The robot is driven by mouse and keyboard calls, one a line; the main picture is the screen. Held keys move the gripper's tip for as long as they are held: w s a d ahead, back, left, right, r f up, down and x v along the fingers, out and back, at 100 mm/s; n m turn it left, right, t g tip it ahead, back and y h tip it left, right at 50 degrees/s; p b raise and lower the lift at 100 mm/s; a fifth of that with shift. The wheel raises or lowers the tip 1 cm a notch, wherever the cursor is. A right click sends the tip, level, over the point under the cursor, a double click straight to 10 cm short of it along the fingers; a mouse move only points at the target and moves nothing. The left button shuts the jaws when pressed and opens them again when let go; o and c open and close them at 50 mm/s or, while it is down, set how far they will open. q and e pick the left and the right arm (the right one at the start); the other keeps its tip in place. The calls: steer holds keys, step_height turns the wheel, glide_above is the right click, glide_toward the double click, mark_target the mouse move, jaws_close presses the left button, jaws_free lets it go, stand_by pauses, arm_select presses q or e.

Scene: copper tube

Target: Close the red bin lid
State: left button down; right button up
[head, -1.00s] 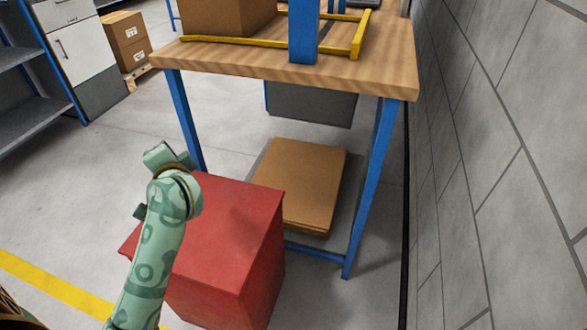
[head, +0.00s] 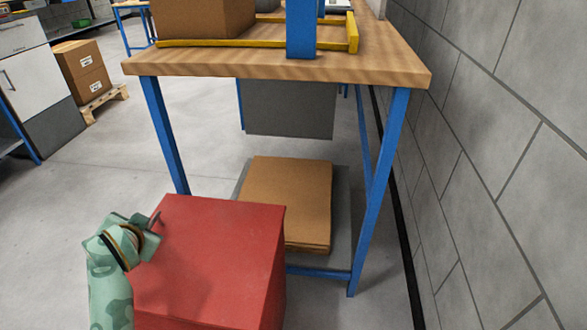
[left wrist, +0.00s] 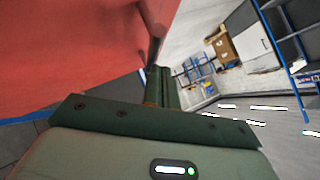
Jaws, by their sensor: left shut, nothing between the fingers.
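The red bin (head: 262,300) stands on the floor in front of the workbench in the head view. Its red lid (head: 215,240) lies over the top and looks about flat; I cannot tell whether a gap is left under it. My left gripper (head: 155,222) is shut and empty at the lid's left edge. In the left wrist view the red surface (left wrist: 70,45) fills the upper left, close beside the gripper's finger (left wrist: 154,60). Whether they touch is not clear. My right gripper is not in view.
A wooden-topped workbench (head: 270,70) with blue legs stands behind the bin. Flat cardboard (head: 288,200) lies on its lower shelf. A grey block wall (head: 490,170) runs along the right. The floor at the left (head: 70,200) is clear.

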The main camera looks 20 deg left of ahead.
arm_select(q)
steer(key=shift+s+f, duration=0.15)
steer(key=shift+f, duration=0.25)
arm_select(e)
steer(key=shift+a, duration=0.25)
